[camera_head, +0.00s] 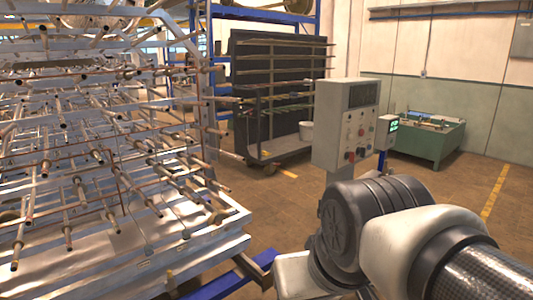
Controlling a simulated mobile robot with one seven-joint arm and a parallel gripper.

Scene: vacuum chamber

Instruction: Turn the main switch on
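A light grey control panel box (345,125) stands upright on a post right of centre. It has a dark display area at the top and several small knobs and buttons below, some of them red. Which of these is the main switch is too small to tell. My arm reaches in from the lower right, in front of and below the panel, and hides the lower part of its post. My gripper is not in the picture.
A large metal rack (110,150) with many rods fills the left side. A blue floor beam (232,277) lies near its base. A dark wheeled cart (275,95) stands behind. A small screen unit (387,130) and a green bench (430,140) stand right of the panel. Brown floor is clear at right.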

